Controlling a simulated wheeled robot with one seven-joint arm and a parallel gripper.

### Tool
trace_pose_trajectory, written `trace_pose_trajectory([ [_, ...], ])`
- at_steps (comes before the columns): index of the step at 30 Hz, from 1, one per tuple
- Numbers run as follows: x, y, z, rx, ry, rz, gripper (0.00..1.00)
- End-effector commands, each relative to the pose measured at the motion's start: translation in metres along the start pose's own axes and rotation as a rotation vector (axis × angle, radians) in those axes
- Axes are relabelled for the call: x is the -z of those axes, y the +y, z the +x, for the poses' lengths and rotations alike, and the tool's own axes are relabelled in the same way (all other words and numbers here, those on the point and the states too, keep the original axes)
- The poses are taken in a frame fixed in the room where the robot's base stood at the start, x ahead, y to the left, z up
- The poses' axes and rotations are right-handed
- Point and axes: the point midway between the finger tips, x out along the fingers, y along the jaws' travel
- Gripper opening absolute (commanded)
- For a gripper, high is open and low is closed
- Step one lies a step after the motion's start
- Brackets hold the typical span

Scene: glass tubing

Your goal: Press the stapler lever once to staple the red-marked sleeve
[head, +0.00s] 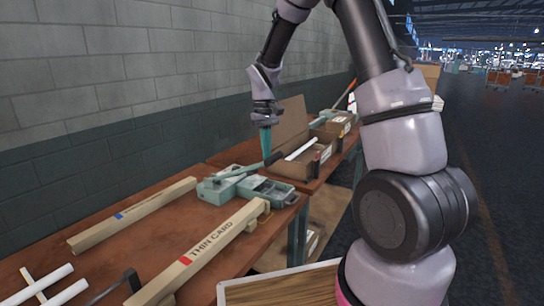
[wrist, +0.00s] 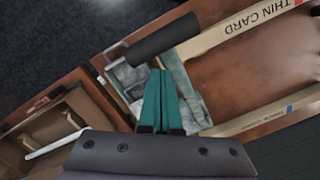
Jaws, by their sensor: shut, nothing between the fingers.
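The stapler (head: 222,189) is a grey-teal machine on the brown table, with its lever raised at a slant and ending in a black handle (head: 273,158). The handle also shows in the wrist view (wrist: 162,38). The red-marked sleeve (head: 215,243), a long tan box reading "THIN CARD", lies with its far end close to the stapler; I cannot tell whether that end is inside it. My gripper (head: 266,152) points down, its teal fingers shut and empty, tips beside the black handle. The fingers show in the wrist view (wrist: 160,72); contact with the handle is unclear.
A blue-marked sleeve (head: 132,214) lies to the left on the table. White tubes (head: 38,284) lie at the near left. Behind the stapler, an open cardboard box (head: 290,125) holds a white tube (head: 301,149). A grey block wall runs along the left.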

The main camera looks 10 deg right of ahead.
Motion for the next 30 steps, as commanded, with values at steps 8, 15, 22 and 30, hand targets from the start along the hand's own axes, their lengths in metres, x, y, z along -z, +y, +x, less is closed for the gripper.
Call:
trace_pose_trajectory([
  [8, 0.001, 0.0, -0.046, 0.0, 0.007, 0.0, 0.0],
  [15, 0.001, 0.0, -0.089, -0.001, 0.004, 0.0, 0.0],
  [22, 0.0, 0.0, -0.106, 0.0, 0.002, 0.0, 0.0],
  [30, 0.0, 0.0, -0.106, 0.0, 0.001, 0.0, 0.0],
])
